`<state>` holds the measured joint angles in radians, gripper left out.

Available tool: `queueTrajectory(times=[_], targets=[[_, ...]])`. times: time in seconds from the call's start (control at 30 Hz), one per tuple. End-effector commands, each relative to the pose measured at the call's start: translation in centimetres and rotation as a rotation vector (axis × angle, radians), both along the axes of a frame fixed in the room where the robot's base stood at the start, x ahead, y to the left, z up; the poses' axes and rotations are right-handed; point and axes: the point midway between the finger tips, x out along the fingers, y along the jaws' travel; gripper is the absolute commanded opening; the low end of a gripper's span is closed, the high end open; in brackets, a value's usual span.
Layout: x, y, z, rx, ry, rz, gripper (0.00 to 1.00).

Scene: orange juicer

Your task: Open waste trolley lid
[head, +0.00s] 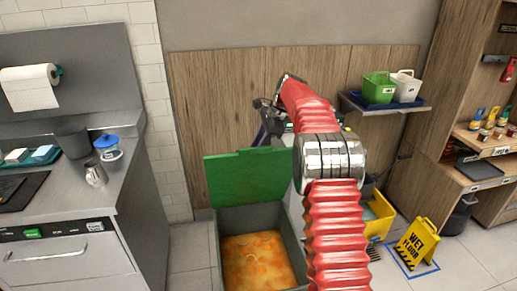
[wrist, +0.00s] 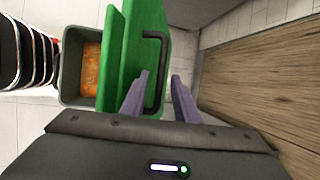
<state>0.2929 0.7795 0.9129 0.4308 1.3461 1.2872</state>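The waste trolley (head: 270,215) is a grey bin with orange peel or pulp inside. Its green lid (head: 236,176) stands raised, roughly upright, at the back of the bin, and the bin is uncovered. In the wrist view the lid (wrist: 148,30) is seen from above, with a black bar handle (wrist: 163,50) on its face. My gripper (wrist: 161,76) has its two purple fingers apart, one on each side of the handle's bar in the picture. I cannot tell whether they touch it. In the head view my gripper (head: 263,133) is partly hidden behind my arm, just above the lid.
A steel counter (head: 90,200) with a jug and a blue-lidded jar stands left. A yellow wet floor sign (head: 417,243) and a yellow bucket (head: 378,218) stand right. A wall shelf (head: 385,105) holds green and white buckets. A wood-panelled wall (head: 215,100) is close behind the trolley.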

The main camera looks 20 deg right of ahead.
Motion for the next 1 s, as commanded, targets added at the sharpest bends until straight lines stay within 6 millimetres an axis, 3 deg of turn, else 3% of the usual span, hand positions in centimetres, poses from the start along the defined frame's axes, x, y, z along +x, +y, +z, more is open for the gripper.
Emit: queueTrajectory(times=[0.67, 1.0], targets=[[-2.5, -3.9, 9.6, -0.002, -0.002, -0.001, 0.28], [-3.0, -4.7, 11.7, -0.001, 0.002, 0.001, 0.28]])
